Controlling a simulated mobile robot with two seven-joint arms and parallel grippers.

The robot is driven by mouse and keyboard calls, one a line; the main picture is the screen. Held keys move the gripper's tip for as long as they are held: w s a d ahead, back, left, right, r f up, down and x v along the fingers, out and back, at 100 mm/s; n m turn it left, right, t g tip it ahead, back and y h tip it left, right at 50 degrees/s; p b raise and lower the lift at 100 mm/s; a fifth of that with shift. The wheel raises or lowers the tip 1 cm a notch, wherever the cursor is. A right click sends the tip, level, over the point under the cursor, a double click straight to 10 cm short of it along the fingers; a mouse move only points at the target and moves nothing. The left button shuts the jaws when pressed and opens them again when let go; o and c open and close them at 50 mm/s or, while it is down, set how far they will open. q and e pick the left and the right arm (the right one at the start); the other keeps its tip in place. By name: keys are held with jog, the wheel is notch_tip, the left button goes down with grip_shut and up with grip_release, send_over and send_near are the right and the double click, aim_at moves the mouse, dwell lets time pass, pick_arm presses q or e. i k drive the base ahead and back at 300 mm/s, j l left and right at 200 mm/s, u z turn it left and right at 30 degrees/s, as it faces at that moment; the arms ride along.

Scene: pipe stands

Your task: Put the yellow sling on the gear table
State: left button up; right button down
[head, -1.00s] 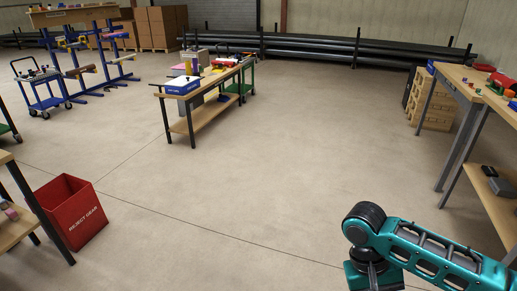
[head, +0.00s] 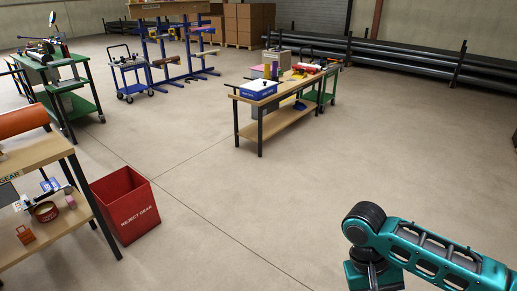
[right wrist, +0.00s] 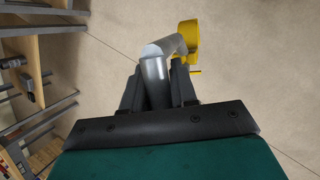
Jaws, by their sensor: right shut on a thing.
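My right gripper (right wrist: 158,88) is shut on a grey and yellow thing in the right wrist view. Its grey bent tube (right wrist: 157,72) lies between the fingers, and a rounded yellow part (right wrist: 190,38) is at its far end. I cannot tell for sure that this is the yellow sling. In the head view my right arm is at the lower right, with its gripper out of sight. The gear table (head: 42,152), a wooden table with a "GEAR" label, stands at the left edge. An orange roll lies on top and small items on its lower shelf. My left gripper is not in view.
A red "REJECT GEAR" bin (head: 125,205) stands right beside the gear table. A wooden workbench (head: 275,92) with a blue box stands further back. A green cart (head: 78,100) is at the back left. The middle floor is open.

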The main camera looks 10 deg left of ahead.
aim_at(41, 150)
jog(key=i+u, duration=0.5)
jog(key=i, duration=0.4)
jog(key=i+u, duration=0.35)
jog(key=i, duration=0.55)
jog(key=i+u, duration=0.35)
jog(key=i+l+u, duration=0.2)
jog(key=u, duration=0.15)
jog(key=i+l+u, duration=0.1)
jog(key=u, duration=0.3)
jog(key=i+l+u, duration=0.2)
jog(key=u, duration=0.25)
jog(key=i+l+u, duration=0.2)
jog(key=u, duration=0.2)
jog(key=i+l+u, duration=0.15)
jog(key=l+u, duration=0.15)
jog(key=u, duration=0.15)
jog(key=i+l+u, duration=0.2)
jog(key=l+u, duration=0.2)
jog(key=k+l, duration=0.05)
jog(key=l, duration=0.05)
